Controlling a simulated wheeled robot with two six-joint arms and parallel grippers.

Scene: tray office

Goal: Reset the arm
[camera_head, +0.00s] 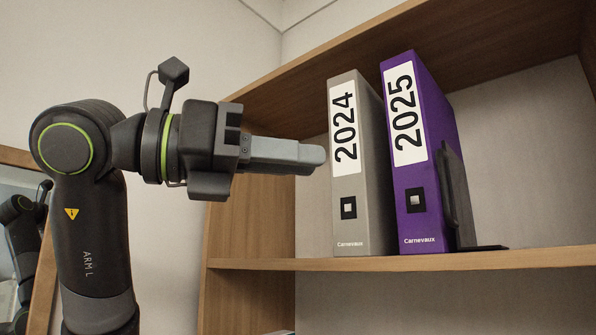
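My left arm (88,200), marked "ARM L", rises at the left of the head view and bends to the right at its upper joint. My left gripper (312,157) points right, level with the binders. Its grey fingers are seen from the side and overlap, so the gap between them is hidden. No object shows in it. Its tips appear just left of the grey binder in the picture; the depth between them is unclear. My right gripper is not in view.
A grey "2024" binder (347,215) and a purple "2025" binder (415,178) stand on a wooden shelf (300,264). A black bookend (455,195) stands right of them. A wood-framed mirror (20,225) at the left reflects an arm. The wall above the arm is bare.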

